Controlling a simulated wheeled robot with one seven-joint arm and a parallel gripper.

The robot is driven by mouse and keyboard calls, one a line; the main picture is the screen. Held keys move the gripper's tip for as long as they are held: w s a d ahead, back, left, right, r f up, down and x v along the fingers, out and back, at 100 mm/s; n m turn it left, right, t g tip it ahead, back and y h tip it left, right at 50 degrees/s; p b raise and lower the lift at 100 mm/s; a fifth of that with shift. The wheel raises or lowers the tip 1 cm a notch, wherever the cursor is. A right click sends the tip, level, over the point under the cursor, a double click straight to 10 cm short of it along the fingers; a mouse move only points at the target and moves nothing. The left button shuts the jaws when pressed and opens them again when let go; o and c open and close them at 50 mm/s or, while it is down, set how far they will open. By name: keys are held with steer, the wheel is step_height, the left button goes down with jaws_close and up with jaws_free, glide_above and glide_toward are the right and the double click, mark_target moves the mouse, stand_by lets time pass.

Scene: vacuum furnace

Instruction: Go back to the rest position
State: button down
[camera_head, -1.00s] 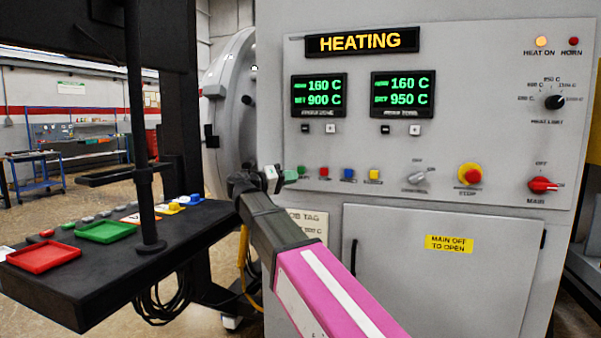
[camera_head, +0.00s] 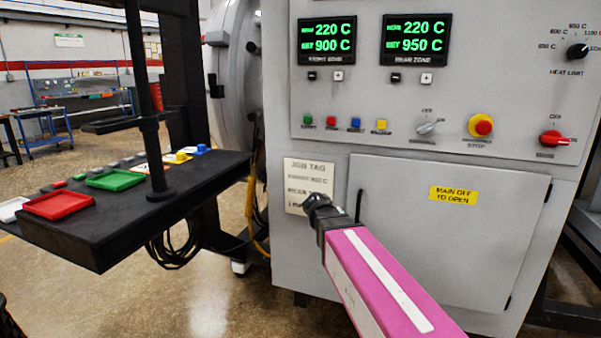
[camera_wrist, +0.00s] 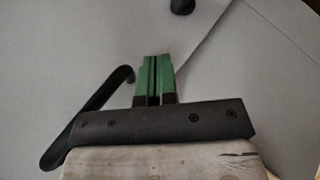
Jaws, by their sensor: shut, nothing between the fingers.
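My pink arm reaches forward in the head view, and its dark wrist end is in front of the job tag (camera_head: 308,188) and the left edge of the lower cabinet door (camera_head: 450,240). The fingertips are hidden there. In the wrist view my gripper (camera_wrist: 155,72) shows two green fingers side by side, shut and empty. A grey panel surface lies beyond them. The furnace control panel (camera_head: 450,85) is above the wrist, with green, red, blue and yellow buttons. Its two displays (camera_head: 328,40) (camera_head: 416,40) read 220 C over set values of 900 C and 950 C.
A dark curved handle (camera_wrist: 88,118) shows left of the fingers in the wrist view. A black shelf at left holds a red tray (camera_head: 58,206) and a green tray (camera_head: 116,180). Cables hang below it. The floor (camera_head: 215,300) between shelf and cabinet is mostly open.

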steer(key=s+d+f+m+g+y, duration=0.1)
steer(key=s+d+f+g+y, duration=0.2)
steer(key=s+f+y, duration=0.4)
steer(key=s+f, duration=0.6)
steer(key=f, duration=0.4)
steer(key=shift+d+f+y, duration=0.15)
steer(key=shift+d+y, duration=0.1)
steer(key=shift+y, duration=0.05)
